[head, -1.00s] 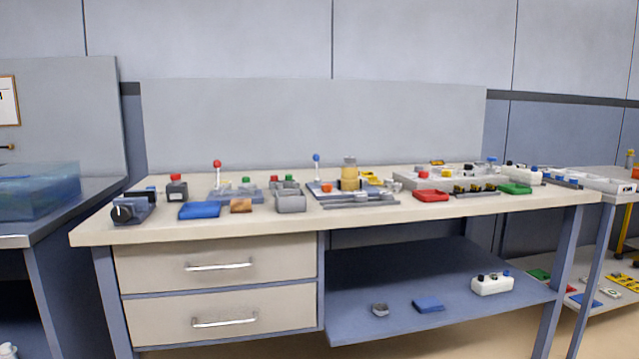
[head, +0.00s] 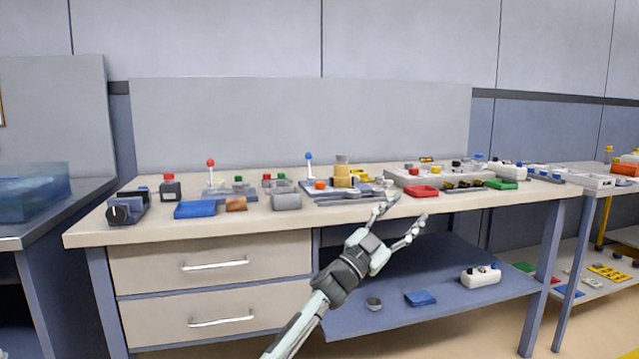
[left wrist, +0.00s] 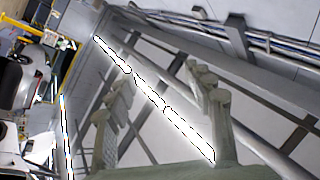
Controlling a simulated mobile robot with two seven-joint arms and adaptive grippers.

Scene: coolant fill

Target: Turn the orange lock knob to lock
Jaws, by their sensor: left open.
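A small orange knob (head: 320,185) shows on a grey fixture (head: 335,195) at the middle of the workbench, just left of a yellow cylinder (head: 342,177). It is too small to tell which way it is turned. My left gripper (head: 409,208) is open and empty, in front of the bench edge, to the right of and lower than the knob in the head view. In the left wrist view its two spread fingers (left wrist: 160,85) show with nothing between them, and the knob is not visible there. My right gripper is not in view.
A red tray (head: 422,191) and a green tray (head: 502,184) lie right of the fixture. A blue tray (head: 195,210), a grey block (head: 286,202) and levers stand to the left.

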